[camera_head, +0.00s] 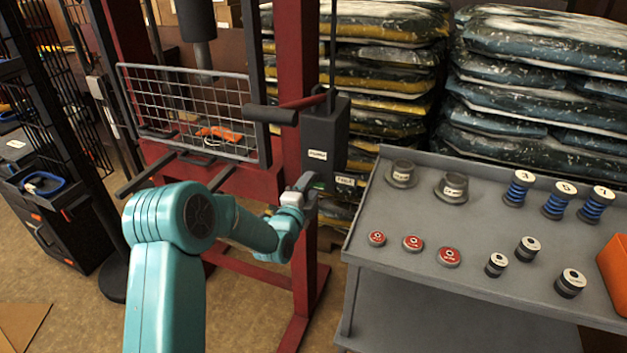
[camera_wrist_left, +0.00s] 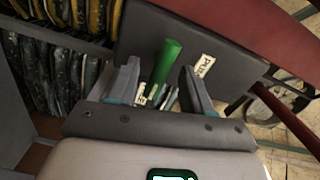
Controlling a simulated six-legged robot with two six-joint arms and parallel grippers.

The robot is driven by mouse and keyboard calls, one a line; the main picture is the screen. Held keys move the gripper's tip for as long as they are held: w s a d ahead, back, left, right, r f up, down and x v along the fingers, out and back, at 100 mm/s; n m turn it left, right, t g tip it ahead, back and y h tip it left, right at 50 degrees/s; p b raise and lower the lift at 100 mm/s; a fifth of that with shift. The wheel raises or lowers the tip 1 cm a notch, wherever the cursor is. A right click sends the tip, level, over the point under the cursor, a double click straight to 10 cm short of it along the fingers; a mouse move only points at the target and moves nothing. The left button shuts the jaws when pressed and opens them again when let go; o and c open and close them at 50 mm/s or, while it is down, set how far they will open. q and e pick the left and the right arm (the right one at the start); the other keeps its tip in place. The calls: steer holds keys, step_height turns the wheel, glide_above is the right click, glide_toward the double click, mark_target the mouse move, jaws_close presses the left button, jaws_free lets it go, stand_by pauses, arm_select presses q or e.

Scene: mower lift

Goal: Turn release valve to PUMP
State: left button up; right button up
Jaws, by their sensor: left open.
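A dark pump box (camera_head: 324,128) is mounted on the red frame (camera_head: 296,60) in the head view. It also fills the middle of the left wrist view (camera_wrist_left: 215,45). The release valve's green handle (camera_wrist_left: 166,62) stands out from the box face, tilted slightly to the right. A white label reading PUMP (camera_wrist_left: 204,66) is right of the handle; another label (camera_wrist_left: 139,96) is partly hidden by the left finger. My left gripper (camera_wrist_left: 158,90) is open, with one finger on each side of the handle; contact is not clear. In the head view the left gripper (camera_head: 304,190) is at the box's lower edge, hiding the handle.
A grey table (camera_head: 400,235) with spools, weights and red discs stands close on the right. Stacked bags (camera_head: 540,80) are behind it. A wire mesh guard (camera_head: 190,108) and a pump lever (camera_head: 270,114) are near my arm. A black rack (camera_head: 50,120) is on the left.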

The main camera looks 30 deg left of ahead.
arm_select(q)
steer(key=shift+x, duration=1.3)
jaws_close()
steer(key=shift+f+b, duration=0.15)
steer(key=shift+b, duration=0.3)
steer(key=n+b, duration=0.3)
steer(key=b, duration=0.2)
steer(key=n+b, duration=0.3)
steer(key=b, duration=0.2)
steer(key=shift+f+n, duration=0.2)
steer(key=shift+n, duration=0.1)
steer(key=n+b, duration=0.8)
steer(key=b, duration=0.1)
steer(key=shift+r, duration=0.15)
steer(key=shift+r+n+b, duration=0.15)
steer(key=shift+n+b, duration=1.25)
steer(key=shift+n, duration=0.3)
